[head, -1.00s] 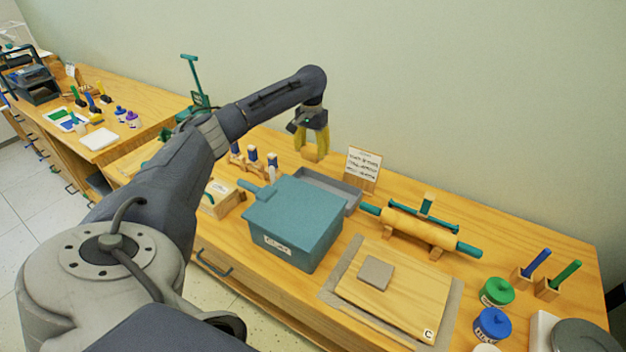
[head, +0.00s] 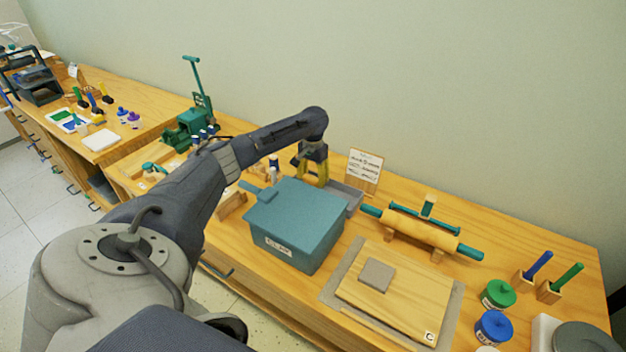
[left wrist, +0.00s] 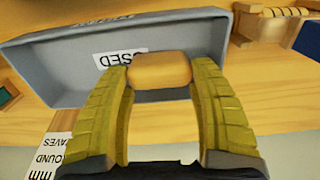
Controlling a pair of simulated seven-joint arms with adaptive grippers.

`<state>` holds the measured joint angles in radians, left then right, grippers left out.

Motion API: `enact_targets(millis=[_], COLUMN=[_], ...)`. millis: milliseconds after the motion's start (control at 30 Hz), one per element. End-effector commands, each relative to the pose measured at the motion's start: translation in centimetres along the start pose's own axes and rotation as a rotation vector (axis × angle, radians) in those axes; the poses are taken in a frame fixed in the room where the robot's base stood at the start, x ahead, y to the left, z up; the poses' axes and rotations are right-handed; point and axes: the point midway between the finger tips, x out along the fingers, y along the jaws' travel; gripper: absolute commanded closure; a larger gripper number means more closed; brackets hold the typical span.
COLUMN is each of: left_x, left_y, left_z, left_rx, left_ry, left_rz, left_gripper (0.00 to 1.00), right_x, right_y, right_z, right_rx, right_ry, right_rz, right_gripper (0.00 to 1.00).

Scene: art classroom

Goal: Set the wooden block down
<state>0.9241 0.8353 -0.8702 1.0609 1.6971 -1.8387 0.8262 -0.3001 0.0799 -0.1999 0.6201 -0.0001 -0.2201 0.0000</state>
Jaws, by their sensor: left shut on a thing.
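My left gripper (head: 313,178) points down at the back of the table, behind the teal lidded box (head: 296,222) and close to the grey tray (head: 350,190). Its yellow fingers are shut on the wooden block (left wrist: 160,70), a small tan piece with rounded edges. In the left wrist view the block is between the fingertips and overlaps the wall of the grey tray (left wrist: 50,65), which bears a partly covered white label. I cannot tell the block's height over the table or tray. My right gripper is not in view.
A white sign (head: 364,168) stands just right of the gripper. A rolling pin (head: 420,229) on a stand and a board (head: 410,300) with a grey square lie further right. A green press (head: 192,125) is left. Bare wood shows behind the rolling pin.

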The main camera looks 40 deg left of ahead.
Motion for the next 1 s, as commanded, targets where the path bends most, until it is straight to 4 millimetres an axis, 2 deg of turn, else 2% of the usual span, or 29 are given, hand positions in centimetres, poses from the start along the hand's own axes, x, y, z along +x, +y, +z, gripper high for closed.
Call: enact_targets(millis=[100,500,533,700,1000], left_x=[0.92,1.27,1.26,1.23,1.00], left_y=[-0.01,-0.02,-0.03,-0.03,-0.04], left_z=[0.01,0.01,0.00,0.00,-0.02], left_rx=[0.000,0.000,0.000,0.000,0.000], left_ry=[0.000,0.000,0.001,0.001,0.001], left_rz=[0.001,0.000,0.000,0.000,0.000], left_gripper=[0.67,0.67,0.36,0.17,0.17], right_x=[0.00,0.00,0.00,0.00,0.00], right_y=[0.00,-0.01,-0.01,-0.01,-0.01], right_z=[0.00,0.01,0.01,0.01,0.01], right_rx=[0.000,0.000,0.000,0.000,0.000], right_ry=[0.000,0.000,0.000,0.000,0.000], right_rz=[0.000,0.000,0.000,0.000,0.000], right_gripper=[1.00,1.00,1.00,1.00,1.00])
